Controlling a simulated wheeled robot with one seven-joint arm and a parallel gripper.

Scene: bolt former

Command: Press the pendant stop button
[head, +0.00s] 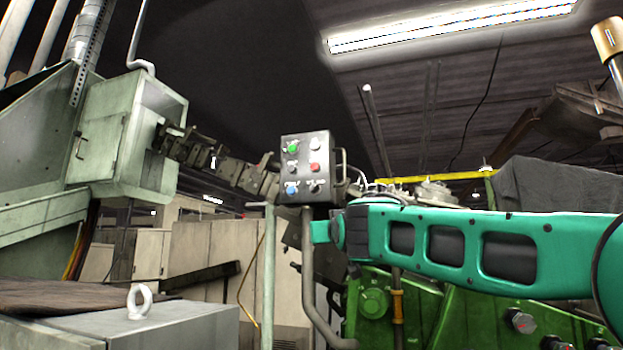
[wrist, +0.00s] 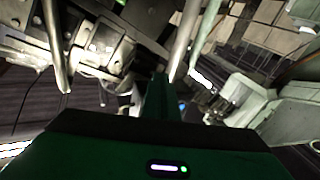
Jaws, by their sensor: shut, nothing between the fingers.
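My gripper (head: 322,232) is just below the pendant's lower edge in the head view, with a visible gap below the buttons. In the wrist view its shut fingers (wrist: 157,97) point up the picture, empty. I cannot make out the buttons there.
A bent grey pipe (head: 308,290) runs down below the pendant. A green machine (head: 400,310) stands behind and below my arm. A pale green cabinet (head: 125,135) is at left, and a grey box with a lifting eye (head: 140,302) is at lower left.

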